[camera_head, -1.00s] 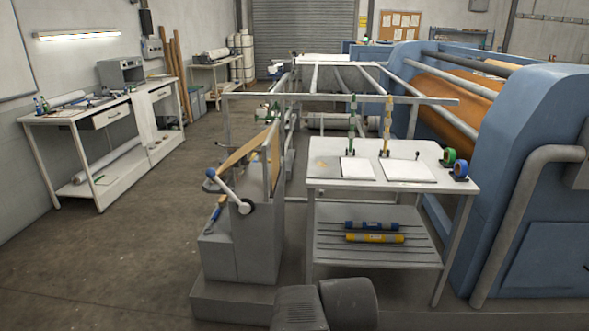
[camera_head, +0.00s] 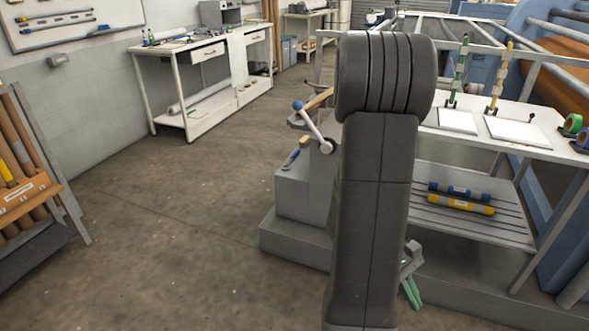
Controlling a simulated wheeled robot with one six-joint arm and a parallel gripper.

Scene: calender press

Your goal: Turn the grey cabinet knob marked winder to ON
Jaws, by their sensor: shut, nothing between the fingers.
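I cannot make out a knob marked winder or a grey cabinet bearing one in the present view. My arm stands large and dark just right of the middle and covers part of the scene. My gripper (camera_head: 412,293) shows low behind the arm's right edge, with a grey body and green fingertips. It is partly hidden by the arm. It is shut and empty, over the grey floor-level base and apart from any control.
A grey stand with a blue-knobbed lever (camera_head: 313,128) is left of my arm. A white table (camera_head: 515,146) with rollers on its lower shelf is at right. A rack of rolls (camera_head: 28,185) stands at far left. The floor between is clear.

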